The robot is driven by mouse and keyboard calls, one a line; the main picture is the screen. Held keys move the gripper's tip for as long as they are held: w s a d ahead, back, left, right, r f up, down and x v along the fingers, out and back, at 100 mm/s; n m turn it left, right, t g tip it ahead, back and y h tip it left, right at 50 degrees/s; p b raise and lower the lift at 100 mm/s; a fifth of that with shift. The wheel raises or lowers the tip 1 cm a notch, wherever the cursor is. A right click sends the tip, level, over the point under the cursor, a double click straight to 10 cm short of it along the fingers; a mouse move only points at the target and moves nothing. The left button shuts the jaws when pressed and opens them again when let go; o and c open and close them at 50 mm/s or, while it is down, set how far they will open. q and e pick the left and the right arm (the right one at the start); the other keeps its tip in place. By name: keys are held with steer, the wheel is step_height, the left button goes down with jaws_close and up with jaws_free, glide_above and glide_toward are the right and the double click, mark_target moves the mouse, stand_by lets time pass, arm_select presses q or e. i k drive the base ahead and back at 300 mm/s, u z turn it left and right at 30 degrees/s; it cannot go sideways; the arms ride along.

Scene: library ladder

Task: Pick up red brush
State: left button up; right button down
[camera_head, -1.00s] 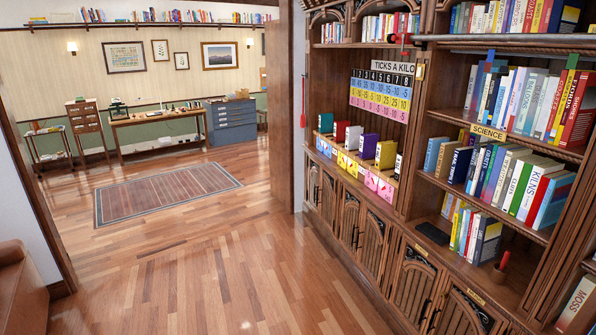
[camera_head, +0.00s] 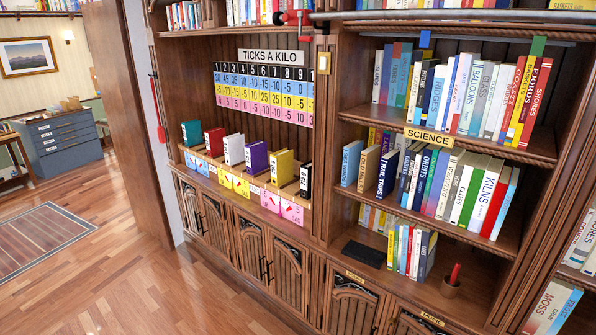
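A slim red tool (camera_head: 159,112) with a wider lower end hangs upright at the left side of the bookcase; it looks like a brush, but its details are too small to be sure. Neither of my grippers is in view.
A tall wooden bookcase with closed lower cabinets (camera_head: 265,255) fills the middle and right. Its ledge holds coloured box files (camera_head: 255,160), a dark flat object (camera_head: 363,253) and rows of books. Open wooden floor (camera_head: 130,285) lies at the lower left, with a rug (camera_head: 40,240).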

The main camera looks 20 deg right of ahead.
mark_target(457, 266)
steer(key=z, duration=0.7)
steer(key=i, duration=1.05)
steer(key=z, duration=0.95)
